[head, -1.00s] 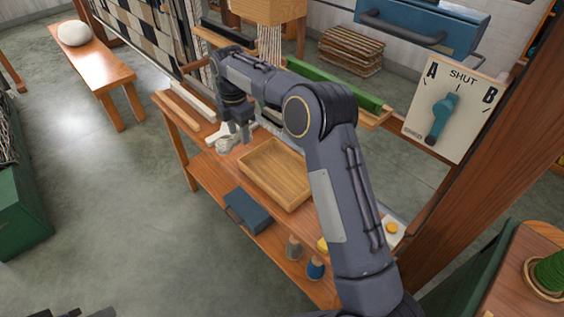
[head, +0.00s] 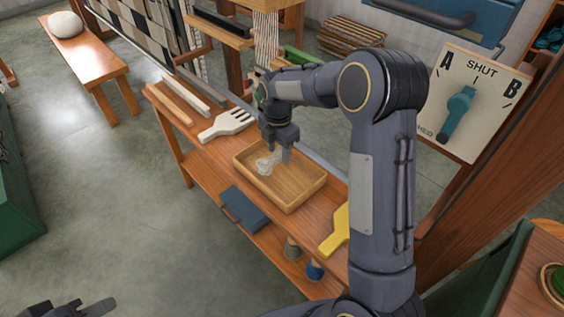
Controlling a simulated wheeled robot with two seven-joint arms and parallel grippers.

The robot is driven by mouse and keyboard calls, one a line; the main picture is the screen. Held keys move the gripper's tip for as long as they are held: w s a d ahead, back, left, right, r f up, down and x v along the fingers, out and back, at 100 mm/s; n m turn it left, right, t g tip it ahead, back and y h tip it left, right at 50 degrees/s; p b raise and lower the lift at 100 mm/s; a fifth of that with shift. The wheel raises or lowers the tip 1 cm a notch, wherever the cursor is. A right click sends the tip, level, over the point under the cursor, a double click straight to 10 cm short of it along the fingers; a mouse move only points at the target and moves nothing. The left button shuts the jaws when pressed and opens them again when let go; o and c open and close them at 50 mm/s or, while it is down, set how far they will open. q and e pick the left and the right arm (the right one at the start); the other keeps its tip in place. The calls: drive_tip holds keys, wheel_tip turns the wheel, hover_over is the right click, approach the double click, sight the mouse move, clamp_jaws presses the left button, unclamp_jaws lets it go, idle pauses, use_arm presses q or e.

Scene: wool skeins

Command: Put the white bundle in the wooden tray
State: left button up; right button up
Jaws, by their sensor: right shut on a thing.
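The wooden tray (head: 298,198) sits on the wooden bench, shallow and rectangular. My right gripper (head: 275,158) points down over the tray and is shut on the small white bundle (head: 265,165). The bundle is over the left part of the tray, inside its outline as seen from here. I cannot tell whether it touches the tray floor. My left gripper (head: 85,310) shows only in part at the bottom left edge, and its jaws are not clear.
A white fork-shaped comb (head: 228,124) lies left of the tray on the bench (head: 168,112). A yellow paddle-like tool (head: 337,230) lies to its right. A blue box (head: 247,212) and spools (head: 292,250) are on the shelf below. A dial board (head: 470,100) stands at right.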

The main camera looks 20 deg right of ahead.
drive_tip(key=shift+s+d+f, duration=0.1)
drive_tip(key=shift+s+f, duration=0.1)
drive_tip(key=shift+f, duration=0.05)
drive_tip(key=shift+s+d+f, duration=0.15)
drive_tip(key=shift+f, duration=0.8)
drive_tip(key=shift+s+d+f, duration=0.1)
drive_tip(key=shift+f, duration=0.85)
drive_tip(key=shift+b, duration=0.3)
drive_tip(key=shift+f, duration=0.15)
drive_tip(key=o, duration=1)
drive_tip(key=shift+c, duration=0.2)
wheel_tip(320, 180, up, 8)
drive_tip(key=shift+f+p, duration=0.1)
drive_tip(key=shift+p, duration=0.4)
